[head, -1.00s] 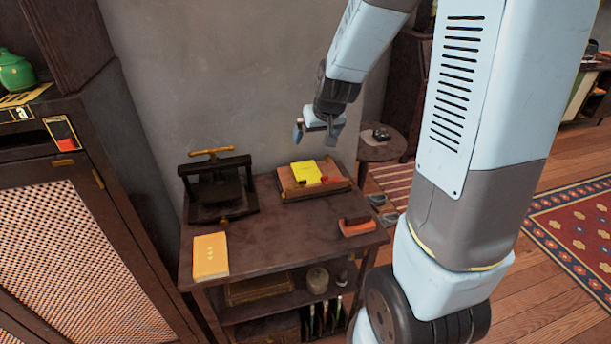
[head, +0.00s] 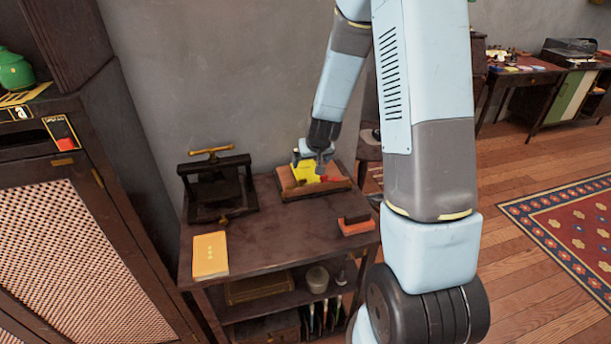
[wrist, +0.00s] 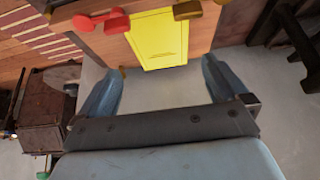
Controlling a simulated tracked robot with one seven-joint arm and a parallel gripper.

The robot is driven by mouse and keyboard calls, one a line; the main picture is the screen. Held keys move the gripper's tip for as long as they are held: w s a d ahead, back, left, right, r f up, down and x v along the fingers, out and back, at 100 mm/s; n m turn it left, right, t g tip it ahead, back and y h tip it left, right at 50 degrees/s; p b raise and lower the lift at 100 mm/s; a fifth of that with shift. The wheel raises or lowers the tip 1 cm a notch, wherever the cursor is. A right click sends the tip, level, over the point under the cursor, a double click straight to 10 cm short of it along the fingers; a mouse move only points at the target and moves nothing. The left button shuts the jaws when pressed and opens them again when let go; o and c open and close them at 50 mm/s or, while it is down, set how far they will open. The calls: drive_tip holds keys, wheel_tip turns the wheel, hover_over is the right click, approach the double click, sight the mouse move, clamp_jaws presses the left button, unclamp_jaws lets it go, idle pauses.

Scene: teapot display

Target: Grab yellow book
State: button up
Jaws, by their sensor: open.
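A bright yellow book (head: 303,172) lies on a wooden holder (head: 287,184) at the back right of the dark table. My gripper (head: 312,163) is above it and hides part of it. In the wrist view the yellow book (wrist: 162,38) shows beyond the fingertips, roughly centred between them. My gripper (wrist: 163,72) is open with nothing between its fingers. I cannot tell whether it touches the book. A second book, orange-yellow (head: 210,255), lies flat at the table's front left, away from my gripper.
Red clamp parts (wrist: 100,20) sit beside the bright yellow book. A black press (head: 217,187) stands at the table's back left. An orange and dark block (head: 356,224) lies at the right edge. The middle of the tabletop (head: 265,225) is clear.

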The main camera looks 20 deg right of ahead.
sight(307, 171)
drive_tip(key=shift+x, duration=4.3)
drive_tip(key=shift+c, duration=0.4)
drive_tip(key=c, duration=0.7)
